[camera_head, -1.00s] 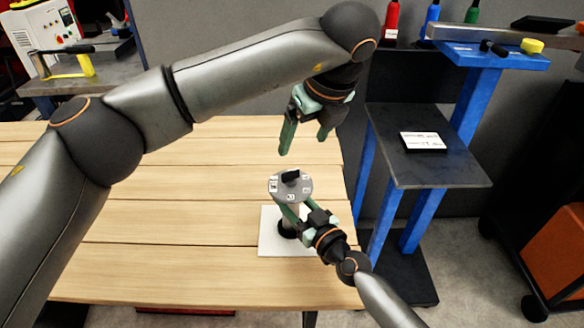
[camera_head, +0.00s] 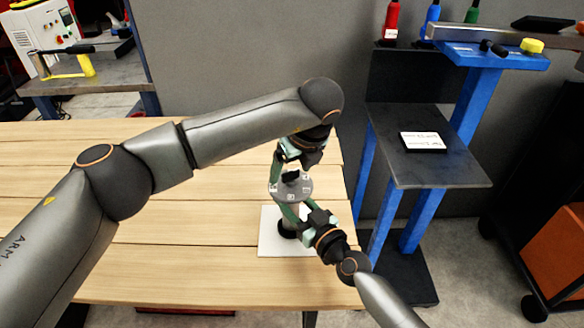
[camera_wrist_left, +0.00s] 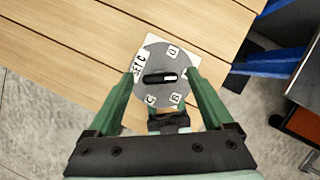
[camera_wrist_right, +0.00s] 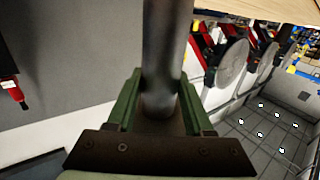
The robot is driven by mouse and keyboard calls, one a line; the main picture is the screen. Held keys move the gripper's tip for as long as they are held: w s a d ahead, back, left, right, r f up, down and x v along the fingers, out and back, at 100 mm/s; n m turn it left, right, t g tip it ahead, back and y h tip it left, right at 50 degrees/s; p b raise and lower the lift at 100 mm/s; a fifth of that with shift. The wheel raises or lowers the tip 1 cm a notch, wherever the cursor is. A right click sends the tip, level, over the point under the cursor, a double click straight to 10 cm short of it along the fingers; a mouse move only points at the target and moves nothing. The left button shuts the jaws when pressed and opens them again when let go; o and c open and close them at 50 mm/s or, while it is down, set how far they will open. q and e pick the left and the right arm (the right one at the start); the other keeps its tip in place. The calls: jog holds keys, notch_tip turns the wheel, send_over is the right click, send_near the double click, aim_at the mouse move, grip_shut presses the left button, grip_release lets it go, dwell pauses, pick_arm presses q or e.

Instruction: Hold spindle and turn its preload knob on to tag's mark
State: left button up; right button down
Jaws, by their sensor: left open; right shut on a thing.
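The spindle stands upright on a white base plate (camera_head: 270,243), topped by a grey dial (camera_head: 303,190) with a black knob (camera_head: 291,175). My right gripper (camera_head: 288,212) is shut on the spindle's post, a grey cylinder (camera_wrist_right: 163,50) in the right wrist view. My left gripper (camera_wrist_left: 161,76) is open above the dial, its fingers on either side of the knob (camera_wrist_left: 155,78) and apart from it. In the left wrist view, the knob's white-marked end points right. The dial carries letter labels, including C (camera_wrist_left: 150,100) and B (camera_wrist_left: 175,98). A white tag (camera_wrist_left: 140,66) reads "SET C".
The wooden table (camera_head: 180,250) is clear to the left of the base plate. A dark shelf (camera_head: 440,170) on a blue frame stands to the right, with a white-labelled block (camera_head: 423,141) on it. Coloured bottles stand at the back.

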pick_arm(q)
jog(key=shift+c, duration=0.2)
grip_shut()
dwell(0.4)
